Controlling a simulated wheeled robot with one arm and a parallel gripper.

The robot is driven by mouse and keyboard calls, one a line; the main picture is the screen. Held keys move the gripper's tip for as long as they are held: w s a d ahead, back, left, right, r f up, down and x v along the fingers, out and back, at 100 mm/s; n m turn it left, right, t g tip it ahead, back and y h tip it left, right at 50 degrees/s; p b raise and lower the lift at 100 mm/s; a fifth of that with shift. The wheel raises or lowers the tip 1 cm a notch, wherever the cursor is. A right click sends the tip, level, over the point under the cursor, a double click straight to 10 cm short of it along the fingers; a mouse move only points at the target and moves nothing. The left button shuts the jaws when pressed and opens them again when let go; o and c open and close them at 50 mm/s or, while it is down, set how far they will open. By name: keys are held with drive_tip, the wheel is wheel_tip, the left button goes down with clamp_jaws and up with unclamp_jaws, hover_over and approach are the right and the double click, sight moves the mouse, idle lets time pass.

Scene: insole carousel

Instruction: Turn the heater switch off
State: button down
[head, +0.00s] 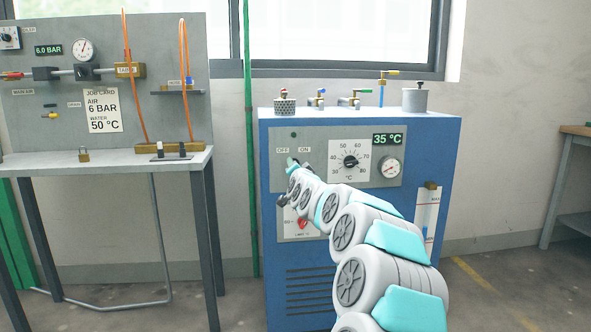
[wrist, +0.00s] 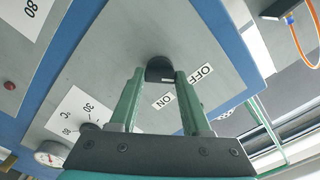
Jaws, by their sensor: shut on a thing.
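The heater switch is a dark knob (wrist: 159,66) on the grey panel of the blue heater cabinet (head: 430,140). In the wrist view my gripper (wrist: 160,75) has its two green fingers on either side of the knob, shut on it. A pale mark shows on the knob's near edge; I cannot tell its setting for sure. The OFF label (wrist: 201,73) and the ON label (wrist: 167,100) lie beside the right finger. In the head view my gripper (head: 292,164) is at the panel below the OFF and ON labels and hides the switch.
A temperature dial (head: 350,160), a 35 °C display (head: 387,139) and a gauge (head: 389,167) sit right of my gripper. A red knob (head: 303,223) is below it. Taps and a canister (head: 414,99) stand on the cabinet top. A workbench (head: 100,162) stands at left.

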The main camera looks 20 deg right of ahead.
drive_tip(key=shift+f+n, duration=0.15)
drive_tip(key=shift+n, duration=0.35)
drive_tip(key=shift+c, duration=1.8)
unclamp_jaws()
drive_tip(key=v, duration=0.7)
drive_tip(key=shift+s+a, duration=0.2)
drive_tip(key=shift+s, duration=0.2)
drive_tip(key=shift+a, duration=0.1)
